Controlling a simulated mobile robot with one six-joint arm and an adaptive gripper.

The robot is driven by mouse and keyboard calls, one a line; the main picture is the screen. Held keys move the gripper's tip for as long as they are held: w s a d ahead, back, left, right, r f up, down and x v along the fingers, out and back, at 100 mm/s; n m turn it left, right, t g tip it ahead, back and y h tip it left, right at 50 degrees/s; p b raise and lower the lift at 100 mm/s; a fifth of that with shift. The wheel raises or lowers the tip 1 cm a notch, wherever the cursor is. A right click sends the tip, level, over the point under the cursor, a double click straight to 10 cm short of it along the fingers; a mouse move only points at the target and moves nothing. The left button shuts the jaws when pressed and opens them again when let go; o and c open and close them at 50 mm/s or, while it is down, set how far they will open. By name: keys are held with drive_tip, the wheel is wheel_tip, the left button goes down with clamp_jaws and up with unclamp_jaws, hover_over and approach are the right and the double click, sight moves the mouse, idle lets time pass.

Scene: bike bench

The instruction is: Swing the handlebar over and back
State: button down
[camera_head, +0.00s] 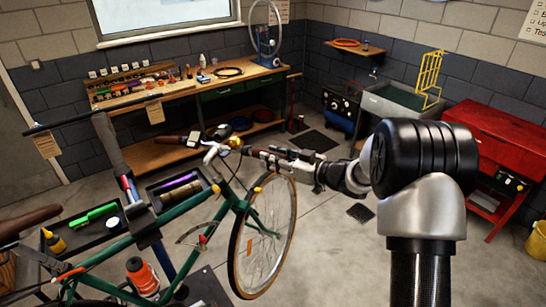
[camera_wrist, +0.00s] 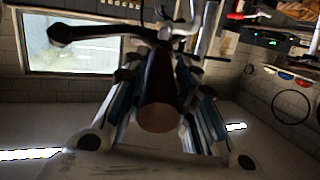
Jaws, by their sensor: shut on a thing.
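The green bicycle (camera_head: 165,222) is held at a repair stand, with its front wheel (camera_head: 236,265) to the right of the frame. Its handlebar (camera_head: 212,152) has a dark grip at the left end, and its right arm points toward my gripper (camera_head: 292,160). My gripper is shut on the handlebar's right grip. In the wrist view, the dark grip (camera_wrist: 160,118) with its brown end lies between the two fingers of my gripper (camera_wrist: 162,95). The far grip (camera_wrist: 62,33) shows at the upper left there. Part of the held grip is hidden by the fingers.
A wooden workbench (camera_head: 195,84) with tools stands at the back wall. Tool trays (camera_head: 80,232) are on the stand, left of the wheel. A red cabinet (camera_head: 515,130) and a grey sink (camera_head: 390,103) stand at the right. The floor right of the wheel is largely clear.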

drive_tip(key=shift+a, duration=0.1)
drive_tip(key=c, duration=1.3)
unclamp_jaws()
drive_tip(key=shift+s, duration=0.1)
drive_tip(key=v, duration=1.2)
drive_tip(key=shift+r, duration=0.1)
